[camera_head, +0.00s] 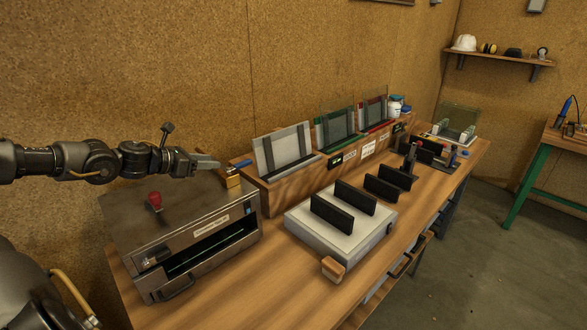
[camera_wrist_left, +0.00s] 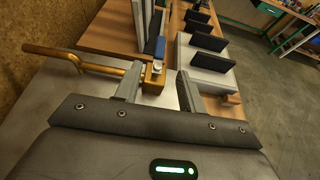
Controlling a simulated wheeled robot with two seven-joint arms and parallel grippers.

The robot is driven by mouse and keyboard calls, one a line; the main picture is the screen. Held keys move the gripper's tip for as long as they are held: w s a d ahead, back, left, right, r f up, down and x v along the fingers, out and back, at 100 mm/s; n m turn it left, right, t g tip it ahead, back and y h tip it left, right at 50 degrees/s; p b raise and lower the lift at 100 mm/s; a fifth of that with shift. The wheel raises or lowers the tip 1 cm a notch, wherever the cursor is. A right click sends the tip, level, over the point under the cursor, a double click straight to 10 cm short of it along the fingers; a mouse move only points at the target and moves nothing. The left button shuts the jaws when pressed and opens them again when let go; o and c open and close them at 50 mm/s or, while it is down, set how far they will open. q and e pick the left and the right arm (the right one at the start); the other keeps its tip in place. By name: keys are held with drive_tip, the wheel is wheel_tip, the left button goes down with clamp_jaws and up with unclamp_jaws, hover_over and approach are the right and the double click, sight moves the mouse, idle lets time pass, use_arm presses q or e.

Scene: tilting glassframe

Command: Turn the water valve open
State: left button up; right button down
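The water valve (camera_head: 232,181) is a small brass body with a blue lever handle (camera_head: 238,164), at the back edge of the bench behind the metal box. In the left wrist view the brass valve body (camera_wrist_left: 154,76) has a brass pipe (camera_wrist_left: 80,60) running left from it, and the blue handle (camera_wrist_left: 160,48) points away from me. My left gripper (camera_head: 212,165) reaches in from the left just above the valve. In the left wrist view its fingers (camera_wrist_left: 160,78) are apart, with the valve body showing between them. I see no clear contact. My right gripper is out of view.
A wooden rack (camera_head: 290,186) with framed panels is right of the valve. A white block with black slabs (camera_head: 345,243) sits in front of the rack.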

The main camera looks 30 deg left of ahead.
sight(243, 162)
use_arm(q)
drive_tip(key=p+x, duration=0.3)
drive_tip(key=x, duration=0.1)
drive_tip(key=p+x, duration=0.2)
drive_tip(key=x, duration=0.3)
drive_tip(key=shift+w+d+r+p, duration=0.1)
drive_tip(key=shift+w+d+p, duration=0.05)
drive_tip(key=shift+w+p, duration=0.2)
drive_tip(key=shift+w+d+f+p, duration=0.2)
drive_tip(key=shift+w+f+p, duration=0.1)
drive_tip(key=shift+w+f, duration=0.2)
clamp_jaws()
